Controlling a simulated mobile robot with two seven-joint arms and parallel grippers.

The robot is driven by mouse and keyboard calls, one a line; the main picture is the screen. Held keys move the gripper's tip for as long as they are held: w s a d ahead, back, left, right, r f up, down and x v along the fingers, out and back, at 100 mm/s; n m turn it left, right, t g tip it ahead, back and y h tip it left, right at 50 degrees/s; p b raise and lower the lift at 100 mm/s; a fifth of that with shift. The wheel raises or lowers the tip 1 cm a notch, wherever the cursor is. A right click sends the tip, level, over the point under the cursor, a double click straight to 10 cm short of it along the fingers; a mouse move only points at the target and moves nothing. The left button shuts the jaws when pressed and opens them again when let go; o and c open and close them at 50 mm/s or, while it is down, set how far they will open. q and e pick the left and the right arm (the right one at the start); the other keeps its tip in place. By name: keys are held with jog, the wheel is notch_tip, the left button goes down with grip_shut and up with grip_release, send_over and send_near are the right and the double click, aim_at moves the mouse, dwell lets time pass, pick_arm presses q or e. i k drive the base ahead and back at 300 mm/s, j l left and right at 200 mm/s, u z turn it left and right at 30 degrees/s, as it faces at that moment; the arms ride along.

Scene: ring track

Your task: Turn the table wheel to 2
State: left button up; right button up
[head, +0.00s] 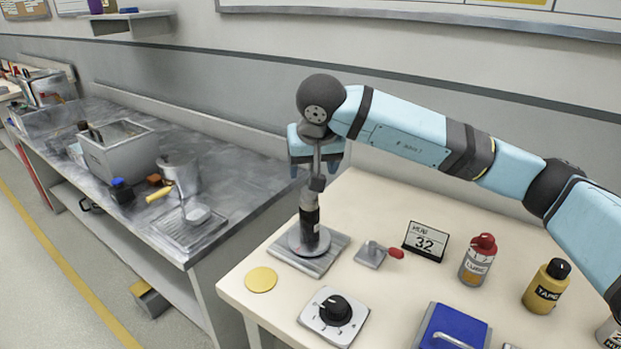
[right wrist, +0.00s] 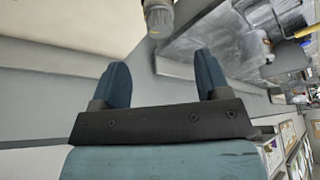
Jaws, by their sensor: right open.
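Two things on the cream table could be the table wheel, and I cannot tell which is meant. One is a black knob (head: 336,309) on a pale square plate with marks around it; its setting is too small to read. The other is a grey disc (head: 296,241) on a square metal plate, with a dark upright post (head: 309,212) on it. My right gripper (head: 316,165) points down above this post, open; the post's upper part overlaps the gripper in the head view. In the right wrist view the gripper (right wrist: 163,70) shows spread fingers. My left gripper is out of view.
Beside the plates stand a small metal piece with a red handle (head: 395,253), a card reading 32 (head: 425,241), a red-capped bottle (head: 478,262), a yellow bottle (head: 547,287) and a blue case (head: 450,328). A yellow disc (head: 261,279) lies at left.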

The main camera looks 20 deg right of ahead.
aim_at(336, 312)
jog(key=k+j, duration=0.2)
jog(key=k, duration=0.25)
jog(key=k+j, duration=0.2)
jog(key=k, duration=0.3)
